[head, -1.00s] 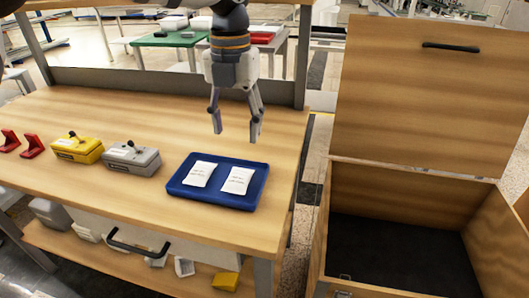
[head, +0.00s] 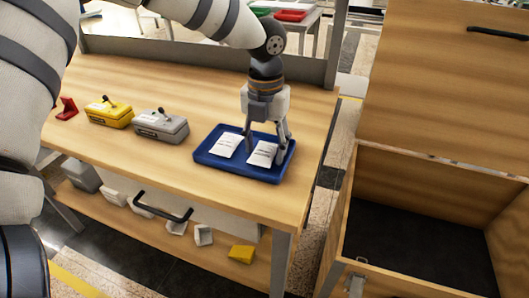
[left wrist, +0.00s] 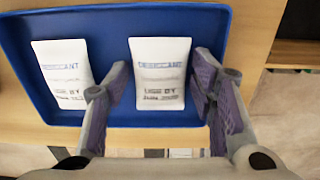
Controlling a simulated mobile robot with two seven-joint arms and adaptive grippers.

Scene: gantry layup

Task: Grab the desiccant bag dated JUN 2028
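Two white desiccant bags lie flat on a blue tray (head: 214,166). The left bag (head: 224,145) also shows in the left wrist view (left wrist: 62,75). The right bag (head: 262,155) also shows there (left wrist: 160,75). Both bear a "USE BY" line, but the dates are too blurred to read surely. My left gripper (head: 266,147) is open and low over the right bag. My right gripper is out of view.
A grey box (head: 160,125), a yellow box (head: 109,113) and a red bracket (head: 66,108) stand left of the tray on the wooden bench (head: 215,95). A large open wooden crate (head: 345,225) stands to the right of the bench.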

